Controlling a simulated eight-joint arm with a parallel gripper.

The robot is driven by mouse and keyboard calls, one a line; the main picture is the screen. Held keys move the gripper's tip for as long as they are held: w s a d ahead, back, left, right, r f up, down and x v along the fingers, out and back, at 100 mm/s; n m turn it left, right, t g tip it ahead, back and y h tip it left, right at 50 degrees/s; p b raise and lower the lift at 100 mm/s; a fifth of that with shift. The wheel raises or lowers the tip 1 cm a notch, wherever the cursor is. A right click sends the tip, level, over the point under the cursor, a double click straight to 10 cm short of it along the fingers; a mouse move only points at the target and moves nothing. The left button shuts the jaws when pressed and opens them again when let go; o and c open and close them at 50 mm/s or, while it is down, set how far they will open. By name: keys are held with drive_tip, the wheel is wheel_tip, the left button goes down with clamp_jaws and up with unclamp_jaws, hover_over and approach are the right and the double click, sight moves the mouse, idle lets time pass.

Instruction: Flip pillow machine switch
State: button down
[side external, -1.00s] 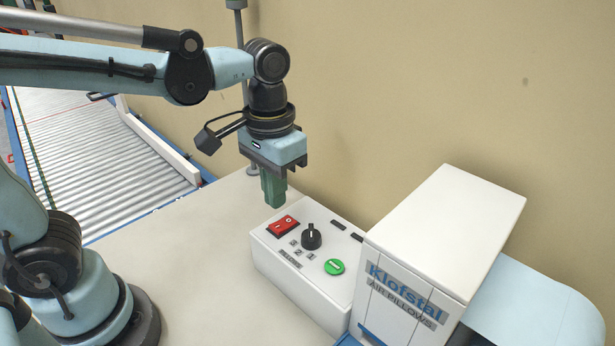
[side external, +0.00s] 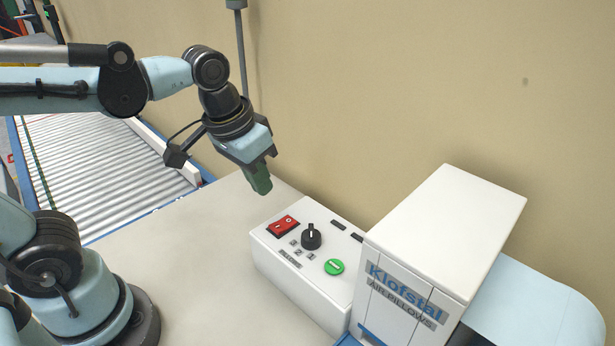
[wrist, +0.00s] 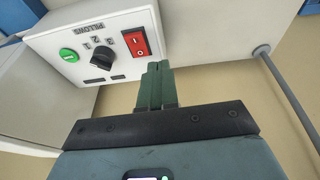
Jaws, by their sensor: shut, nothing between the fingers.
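The red rocker switch (side external: 284,226) is on top of the white control box (side external: 300,285) of the pillow machine. It also shows in the wrist view (wrist: 137,43), marked with I and O. A black rotary knob (side external: 311,237) and a green button (side external: 334,267) sit beside it. My gripper (side external: 261,188) is shut with nothing between its green fingers. It is tilted and hangs above and to the upper left of the switch, apart from it. In the wrist view the shut fingertips (wrist: 158,66) appear just below the switch. I cannot tell which side of the rocker is pressed.
The white Klofstal air pillows machine (side external: 440,235) stands right of the control box. A grey pole (side external: 242,60) rises behind my gripper near the wall. A roller conveyor (side external: 95,160) lies at the left. The pale table (side external: 190,260) is clear left of the box.

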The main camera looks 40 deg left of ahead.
drive_tip(key=a+t, duration=0.1)
drive_tip(key=a+f+t, duration=0.1)
drive_tip(key=a+t, duration=0.2)
drive_tip(key=shift+s+f, duration=0.2)
drive_tip(key=shift+f, duration=0.2)
drive_tip(key=w+d+r+n+g, duration=0.1)
drive_tip(key=d+r+n+g, duration=0.2)
drive_tip(key=n, duration=0.6)
drive_tip(key=w+d+r+n+g, duration=0.1)
drive_tip(key=d+r+n+g, duration=0.3)
drive_tip(key=r+n, duration=0.3)
drive_tip(key=shift+w+d+r+n+g, duration=0.15)
drive_tip(key=shift+d+r+n+g, duration=0.2)
drive_tip(key=shift+n+g, duration=0.55)
